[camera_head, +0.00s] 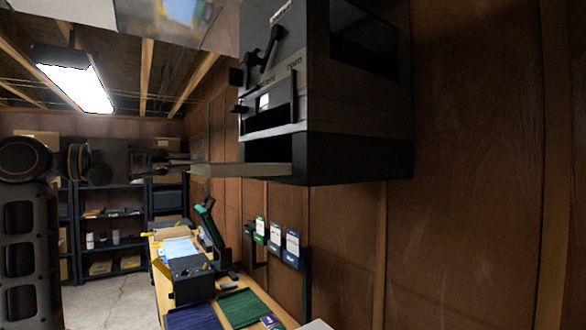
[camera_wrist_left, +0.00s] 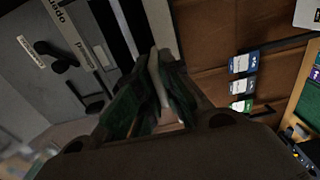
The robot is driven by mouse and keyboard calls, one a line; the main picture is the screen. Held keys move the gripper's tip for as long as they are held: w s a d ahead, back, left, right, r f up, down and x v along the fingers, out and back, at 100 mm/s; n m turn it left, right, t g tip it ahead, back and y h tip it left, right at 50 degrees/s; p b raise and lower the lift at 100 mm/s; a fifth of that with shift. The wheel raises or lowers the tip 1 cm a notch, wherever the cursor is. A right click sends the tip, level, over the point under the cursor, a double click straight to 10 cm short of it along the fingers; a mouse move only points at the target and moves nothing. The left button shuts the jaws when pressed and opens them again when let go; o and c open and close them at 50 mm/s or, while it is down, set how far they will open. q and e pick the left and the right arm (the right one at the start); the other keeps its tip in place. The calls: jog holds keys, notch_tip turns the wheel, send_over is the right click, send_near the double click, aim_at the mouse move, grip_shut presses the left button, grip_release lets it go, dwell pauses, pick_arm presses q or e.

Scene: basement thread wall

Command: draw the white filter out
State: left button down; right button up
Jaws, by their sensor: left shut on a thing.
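The white filter (camera_head: 250,169) is a thin flat panel, seen nearly edge-on, sticking out to the left from the lower slot of a dark wall-mounted cabinet (camera_head: 360,158). Its far end is inside the slot and hidden. My left gripper (camera_head: 194,166) is shut on the filter's outer edge, left of the cabinet. In the left wrist view, the fingers (camera_wrist_left: 156,78) pinch the pale filter (camera_wrist_left: 162,28), which runs up toward the dark slot. My right gripper is not in view.
The cabinet front has a black latch handle (camera_head: 266,52) and a small window above the slot. Below stands a workbench (camera_head: 245,309) with a dark box and mats. Small packets (camera_head: 276,238) hang on the wood wall. Shelves (camera_head: 112,228) stand behind; the air left of the cabinet is clear.

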pick_arm(q)
jog(key=shift+v, duration=2.3)
